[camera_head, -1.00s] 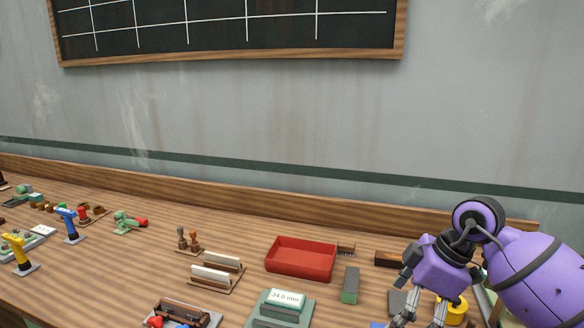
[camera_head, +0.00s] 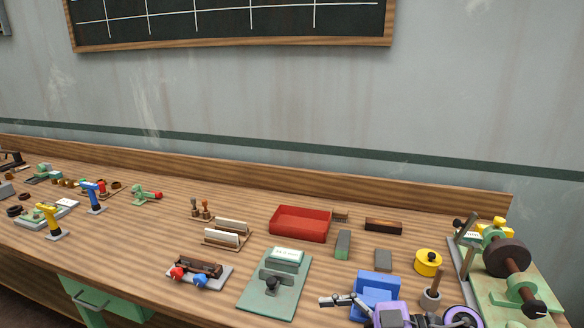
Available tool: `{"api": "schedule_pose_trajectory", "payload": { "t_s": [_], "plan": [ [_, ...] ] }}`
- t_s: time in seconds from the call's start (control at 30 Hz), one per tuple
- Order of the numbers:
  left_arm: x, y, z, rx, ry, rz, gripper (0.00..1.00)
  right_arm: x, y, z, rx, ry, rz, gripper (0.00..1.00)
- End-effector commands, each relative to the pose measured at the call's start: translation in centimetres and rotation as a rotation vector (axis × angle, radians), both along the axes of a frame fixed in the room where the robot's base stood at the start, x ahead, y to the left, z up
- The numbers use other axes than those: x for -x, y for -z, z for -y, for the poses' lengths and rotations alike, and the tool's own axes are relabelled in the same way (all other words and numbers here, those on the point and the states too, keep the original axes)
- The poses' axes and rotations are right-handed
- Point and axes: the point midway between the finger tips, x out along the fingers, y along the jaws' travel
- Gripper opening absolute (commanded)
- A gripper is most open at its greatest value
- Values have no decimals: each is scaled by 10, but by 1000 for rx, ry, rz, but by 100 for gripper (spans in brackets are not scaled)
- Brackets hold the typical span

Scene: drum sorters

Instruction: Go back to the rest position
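My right gripper (camera_head: 335,301) is low at the front right of the workbench, beside a blue block-shaped holder (camera_head: 377,284). Its grey fingers point left and the purple wrist runs off the bottom edge. I see nothing held in it, but the gap between the fingers is too small to judge. My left gripper is not in view.
A red tray (camera_head: 299,224), a yellow round container (camera_head: 428,262) and a green machine (camera_head: 508,270) stand behind or to the right. Bare wood lies front left, around (camera_head: 120,250).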

Motion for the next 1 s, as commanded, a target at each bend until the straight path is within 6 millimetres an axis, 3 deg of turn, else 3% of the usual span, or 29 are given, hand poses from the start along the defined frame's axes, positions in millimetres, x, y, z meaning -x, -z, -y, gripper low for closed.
{"api": "schedule_pose_trajectory", "payload": {
  "t_s": [0.1, 0.17, 0.23, 0.37, 0.5, 0.63, 0.8, 0.87, 1.0],
  "plan": [
    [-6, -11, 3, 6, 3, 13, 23, 7, -10, 1, -275, 248, 71, 100],
    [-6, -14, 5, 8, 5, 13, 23, 5, -5, 16, -355, 426, 93, 100],
    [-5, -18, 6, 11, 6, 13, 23, 5, 13, 43, -392, 655, 91, 100],
    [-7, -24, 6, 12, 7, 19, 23, 30, 81, 101, -297, 1064, -4, 100],
    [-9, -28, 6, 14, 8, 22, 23, 90, 161, 139, -85, 1328, -182, 100],
    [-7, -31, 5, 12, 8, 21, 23, 158, 220, 150, 108, 1434, -367, 100],
    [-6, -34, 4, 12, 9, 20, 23, 225, 261, 144, 269, 1452, -545, 100],
    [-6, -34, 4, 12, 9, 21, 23, 238, 267, 142, 295, 1448, -576, 100],
    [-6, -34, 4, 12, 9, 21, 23, 238, 267, 142, 295, 1448, -576, 100]
  ]
}}
